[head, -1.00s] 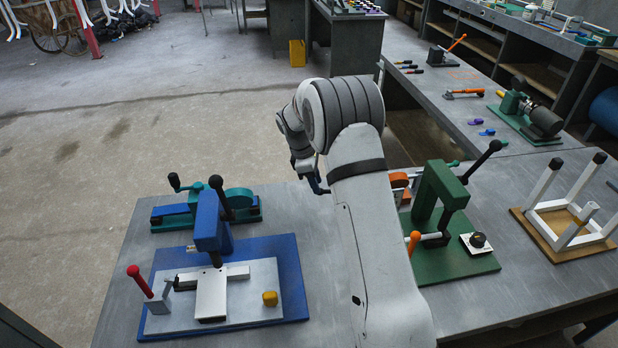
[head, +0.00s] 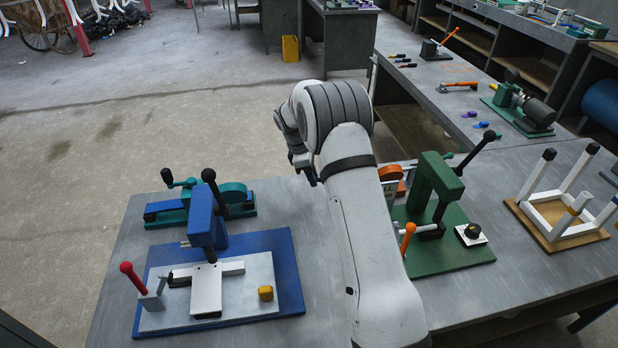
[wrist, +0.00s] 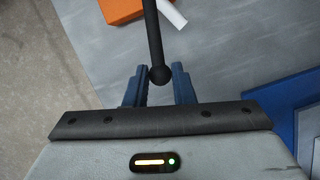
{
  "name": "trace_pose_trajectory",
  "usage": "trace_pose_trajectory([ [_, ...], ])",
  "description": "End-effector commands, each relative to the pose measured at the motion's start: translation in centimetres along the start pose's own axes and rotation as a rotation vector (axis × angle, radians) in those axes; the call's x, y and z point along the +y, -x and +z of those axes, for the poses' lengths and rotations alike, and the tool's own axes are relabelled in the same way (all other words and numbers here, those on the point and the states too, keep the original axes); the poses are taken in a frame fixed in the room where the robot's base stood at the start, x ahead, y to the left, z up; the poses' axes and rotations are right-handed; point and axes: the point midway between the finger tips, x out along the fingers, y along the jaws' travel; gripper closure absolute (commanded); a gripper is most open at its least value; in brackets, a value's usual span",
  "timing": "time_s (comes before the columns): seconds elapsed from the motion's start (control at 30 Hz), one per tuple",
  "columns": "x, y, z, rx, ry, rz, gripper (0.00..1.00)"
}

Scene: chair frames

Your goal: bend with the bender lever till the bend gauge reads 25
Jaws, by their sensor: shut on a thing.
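In the wrist view the bender lever (wrist: 155,35) is a black rod with a ball end. Its ball sits between the two blue fingers of my gripper (wrist: 160,77), which is shut on it. The orange bender body (wrist: 122,10) shows at the top edge with a white bar (wrist: 172,13) beside it. Part of the orange body (head: 391,173) shows right of my arm. I cannot make out a bend gauge reading.
A blue press (head: 203,220) on a blue base stands left of my arm, with a teal device (head: 232,197) behind it. A green press (head: 437,180) stands close on the right. A white chair frame (head: 560,210) lies farther right. Bare bench top lies around my gripper.

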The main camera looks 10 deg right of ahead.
Motion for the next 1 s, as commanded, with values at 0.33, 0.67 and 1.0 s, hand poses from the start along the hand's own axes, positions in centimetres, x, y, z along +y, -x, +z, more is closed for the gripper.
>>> trace_pose_trajectory([
  [0.33, 1.8, 0.1, -0.1, 0.000, -0.001, 0.002, 0.90],
  [0.67, 2.0, 0.1, -0.1, 0.001, -0.002, 0.002, 0.91],
  [1.0, 4.2, 0.0, 0.4, 0.000, -0.003, 0.001, 0.90],
])
